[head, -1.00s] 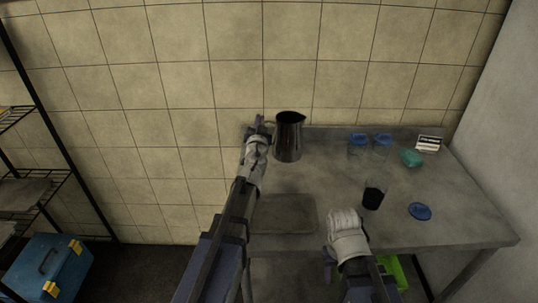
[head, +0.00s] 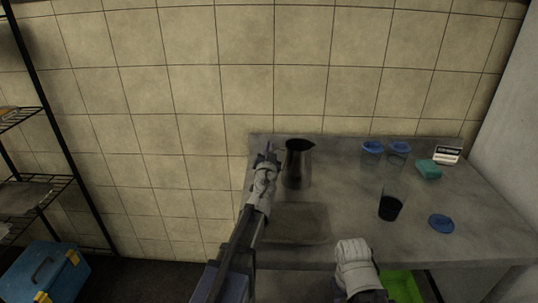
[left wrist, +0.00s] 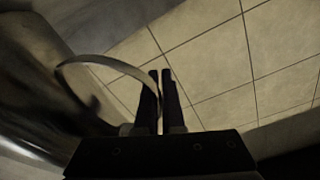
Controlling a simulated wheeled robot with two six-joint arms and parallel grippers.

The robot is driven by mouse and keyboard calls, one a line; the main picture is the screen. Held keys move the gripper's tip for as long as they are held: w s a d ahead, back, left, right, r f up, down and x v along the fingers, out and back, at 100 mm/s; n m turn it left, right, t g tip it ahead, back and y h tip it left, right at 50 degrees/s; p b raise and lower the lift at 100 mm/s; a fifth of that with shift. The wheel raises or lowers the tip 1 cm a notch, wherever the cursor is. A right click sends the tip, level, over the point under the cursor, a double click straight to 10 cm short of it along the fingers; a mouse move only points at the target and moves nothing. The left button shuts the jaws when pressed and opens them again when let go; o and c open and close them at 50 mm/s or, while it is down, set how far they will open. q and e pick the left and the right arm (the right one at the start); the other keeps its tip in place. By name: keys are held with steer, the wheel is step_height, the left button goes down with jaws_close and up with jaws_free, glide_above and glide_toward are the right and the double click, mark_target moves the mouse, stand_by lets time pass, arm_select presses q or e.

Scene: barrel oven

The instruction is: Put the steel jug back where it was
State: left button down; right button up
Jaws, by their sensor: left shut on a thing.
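The steel jug (head: 298,165) is upright at the back left of the grey table, spout to the right. I cannot tell whether its base touches the tabletop. My left gripper (head: 269,152) is at its left side, shut on its handle. In the left wrist view the jug (left wrist: 35,90) fills the left side. Its curved handle (left wrist: 95,60) runs to the closed fingers (left wrist: 161,88). My right gripper (head: 357,262) is low in the head view, over the table's front edge, with its fingertips not clear.
A flat tray (head: 300,222) lies in front of the jug. To the right are a glass of dark liquid (head: 390,208), blue-topped glasses (head: 372,147), a blue lid (head: 441,222), a green sponge (head: 428,170) and a small sign (head: 447,155). A tiled wall (head: 330,90) stands behind.

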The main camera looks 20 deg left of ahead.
arm_select(q)
steer(key=shift+f, duration=0.15)
steer(key=c, duration=1)
jaws_free()
